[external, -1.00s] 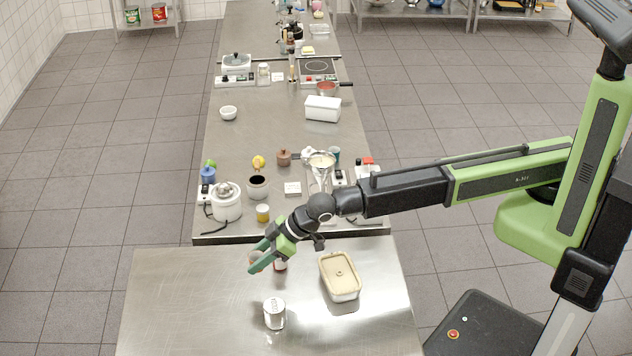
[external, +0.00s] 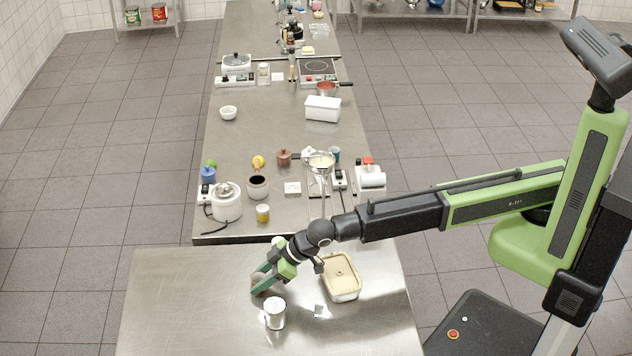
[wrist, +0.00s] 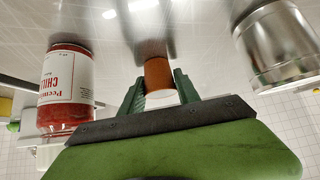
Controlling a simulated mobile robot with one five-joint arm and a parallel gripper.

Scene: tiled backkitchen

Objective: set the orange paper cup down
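The orange paper cup (wrist: 158,74) is between the two green fingers of my gripper (wrist: 160,92) in the wrist view, with a white part near the fingers. The fingers flank it on both sides and look shut on it. In the external view my gripper (external: 262,284) is low over the near steel table (external: 180,300), tilted downward to the left. The cup is small and partly hidden by the fingers there. It is at or just above the tabletop; I cannot tell whether it touches.
A red chili jar (wrist: 66,92) stands to the left in the wrist view, and a metal can (wrist: 275,45) to the right. The can (external: 275,313) is close to my gripper in the external view. The table's left side is clear.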

